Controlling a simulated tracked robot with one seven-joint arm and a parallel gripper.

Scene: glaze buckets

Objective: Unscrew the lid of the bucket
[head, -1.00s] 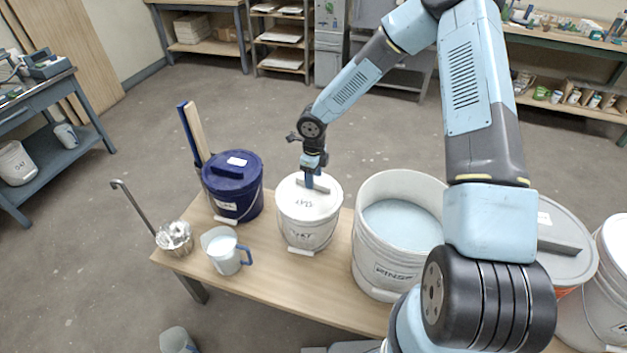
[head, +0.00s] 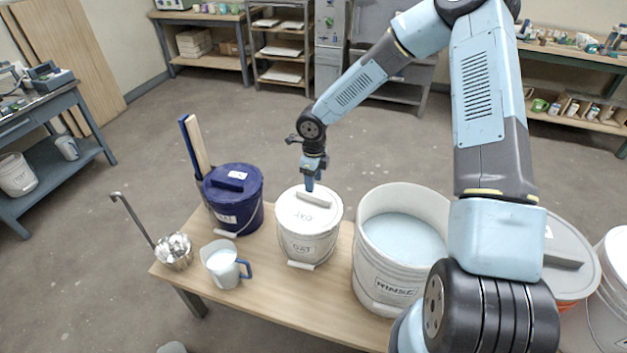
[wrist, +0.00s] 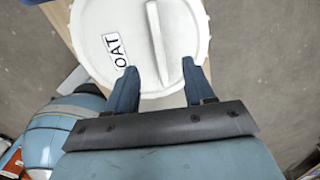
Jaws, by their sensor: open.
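The white bucket (head: 308,246) stands on the wooden bench with its white lid (head: 292,207) seated on top. The lid has a raised bar handle (head: 317,198) across it and an OAT label, clear in the wrist view (wrist: 115,48). My gripper (head: 309,188) is over the lid at the bar, pointing down. In the wrist view my gripper (wrist: 159,72) is open, with one blue finger on each side of the bar's near end (wrist: 160,70) and a gap to both. The head view suggests the fingertips are just above the bar; exact height is hard to tell.
A blue lidded bucket (head: 238,215) stands close on the left, with a jug (head: 224,265) and metal ladle (head: 174,250) before it. An open RINSE bucket (head: 388,280) stands close on the right. A grey-lidded bucket (head: 568,255) is farther right. Bare bench (head: 285,285) shows in front.

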